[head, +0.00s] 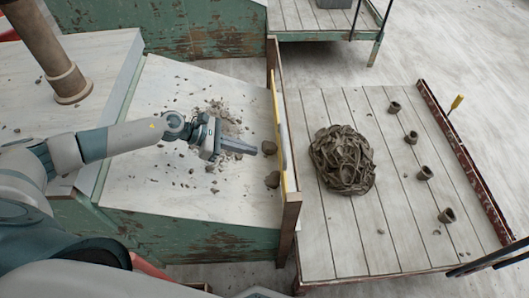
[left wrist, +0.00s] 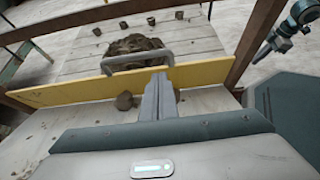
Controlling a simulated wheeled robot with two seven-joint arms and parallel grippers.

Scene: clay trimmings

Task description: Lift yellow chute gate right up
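The yellow chute gate (head: 278,118) stands across the end of the pale sloping chute (head: 150,90), between wooden posts. In the left wrist view the gate (left wrist: 75,92) shows as a long yellow board with a grey bar handle (left wrist: 138,61), and its lower edge is down near the chute floor. My left gripper (head: 252,150) is over the chute, a little short of the gate. Its fingers (left wrist: 158,82) are together with nothing between them, near the handle's right end. My right gripper (left wrist: 263,52) shows small at the upper right of the left wrist view; its fingers are unclear.
Clay lumps (head: 272,179) lie against the gate, and crumbs are scattered over the chute. Beyond the gate, a plank table (head: 315,225) holds a big clay heap (head: 342,160) and several small cups (head: 425,173). A wooden post (head: 290,225) rises at the gate's near end.

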